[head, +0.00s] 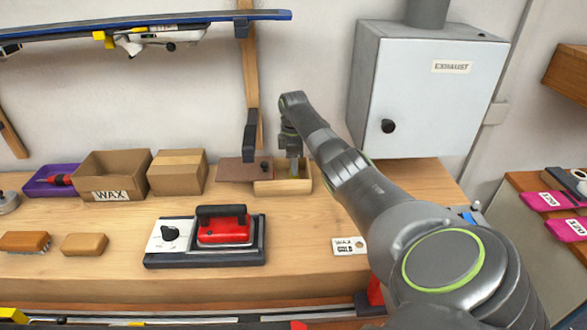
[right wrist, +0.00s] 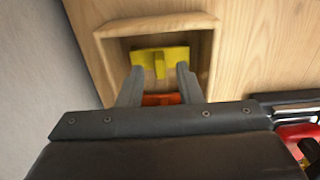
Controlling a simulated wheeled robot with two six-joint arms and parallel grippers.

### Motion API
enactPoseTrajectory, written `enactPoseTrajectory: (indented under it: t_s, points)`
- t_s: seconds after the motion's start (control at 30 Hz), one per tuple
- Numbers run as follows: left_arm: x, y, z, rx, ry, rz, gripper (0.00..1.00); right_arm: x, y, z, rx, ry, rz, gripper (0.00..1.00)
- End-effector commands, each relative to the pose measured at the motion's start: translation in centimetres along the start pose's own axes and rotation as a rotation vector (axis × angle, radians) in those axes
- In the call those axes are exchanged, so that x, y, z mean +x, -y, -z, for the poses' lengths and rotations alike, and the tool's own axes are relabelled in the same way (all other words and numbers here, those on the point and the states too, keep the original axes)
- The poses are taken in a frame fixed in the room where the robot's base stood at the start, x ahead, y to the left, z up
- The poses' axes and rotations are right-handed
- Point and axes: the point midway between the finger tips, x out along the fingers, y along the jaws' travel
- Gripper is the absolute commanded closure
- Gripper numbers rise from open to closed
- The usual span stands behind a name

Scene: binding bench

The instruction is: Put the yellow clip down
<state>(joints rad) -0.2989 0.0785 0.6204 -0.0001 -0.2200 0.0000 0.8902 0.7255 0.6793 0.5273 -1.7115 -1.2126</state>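The yellow clip (right wrist: 160,54) is inside a small open wooden box (right wrist: 103,62) in the right wrist view, just beyond my fingertips. Its narrow tab points toward my gripper. My right gripper (right wrist: 160,70) is open, its fingers apart on either side of the tab with visible gaps. An orange item (right wrist: 160,99) shows lower between the fingers, partly hidden by the gripper body. In the head view, my right gripper (head: 293,164) reaches down into the wooden box (head: 283,188); the clip cannot be made out clearly there. My left gripper is not in view.
A brown panel (head: 236,171) lies left of the box. A cardboard box (head: 177,172), an open WAX carton (head: 112,176) and a purple tray (head: 50,184) stand further left. A red iron (head: 223,229) sits in front. The grey exhaust cabinet (head: 425,95) is behind my right arm.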

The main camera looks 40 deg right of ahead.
Motion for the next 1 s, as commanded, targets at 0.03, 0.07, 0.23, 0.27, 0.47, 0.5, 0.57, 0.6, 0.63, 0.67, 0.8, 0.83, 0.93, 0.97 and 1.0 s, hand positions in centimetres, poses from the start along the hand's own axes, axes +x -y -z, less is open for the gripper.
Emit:
enactPoseTrajectory:
  t_s: [0.03,0.07,0.23,0.27,0.47,0.5,0.57,0.6,0.63,0.67,0.8,0.83,0.93,0.97,1.0]
  points:
    - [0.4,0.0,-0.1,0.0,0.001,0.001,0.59,-0.9,-0.1,0.0,-0.001,-0.001,-0.006,0.68]
    - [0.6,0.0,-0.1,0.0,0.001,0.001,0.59,-1.5,-0.1,0.0,-0.002,-0.001,-0.007,0.68]
    - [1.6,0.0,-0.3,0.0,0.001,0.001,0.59,-5.2,-0.1,0.1,-0.001,-0.003,-0.006,0.68]
    - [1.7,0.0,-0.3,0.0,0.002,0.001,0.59,-5.9,-0.1,0.1,-0.001,-0.003,-0.006,0.68]
    - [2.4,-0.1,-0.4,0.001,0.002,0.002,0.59,-9.1,-0.1,0.1,0.0,-0.002,-0.003,0.68]
    - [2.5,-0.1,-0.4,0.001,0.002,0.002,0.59,-9.5,0.0,0.1,0.0,-0.002,-0.002,0.68]
    - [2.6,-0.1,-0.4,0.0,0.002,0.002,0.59,-9.9,0.0,0.0,0.0,-0.001,-0.002,0.68]
    - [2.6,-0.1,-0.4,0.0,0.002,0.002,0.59,-10.2,0.0,0.0,0.0,-0.001,-0.001,0.68]
    - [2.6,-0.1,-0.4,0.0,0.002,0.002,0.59,-10.3,0.0,0.0,0.0,-0.001,-0.001,0.68]
    - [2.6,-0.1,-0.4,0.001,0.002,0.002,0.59,-10.3,0.0,0.0,0.0,-0.001,-0.001,0.68]
    - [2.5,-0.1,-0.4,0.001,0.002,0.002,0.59,-10.4,0.0,0.0,0.0,-0.001,0.0,0.68]
    - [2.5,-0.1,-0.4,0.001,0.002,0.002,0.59,-10.4,0.0,0.0,0.0,-0.001,0.0,0.68]
    - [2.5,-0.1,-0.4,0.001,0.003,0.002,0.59,-10.4,0.0,0.0,0.0,-0.001,0.0,0.68]
    - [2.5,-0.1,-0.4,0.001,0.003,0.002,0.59,-10.4,0.0,0.0,0.0,-0.001,0.0,0.68]
    - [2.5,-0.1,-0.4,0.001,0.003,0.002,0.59,-10.4,0.0,0.0,0.0,-0.001,0.0,0.68]
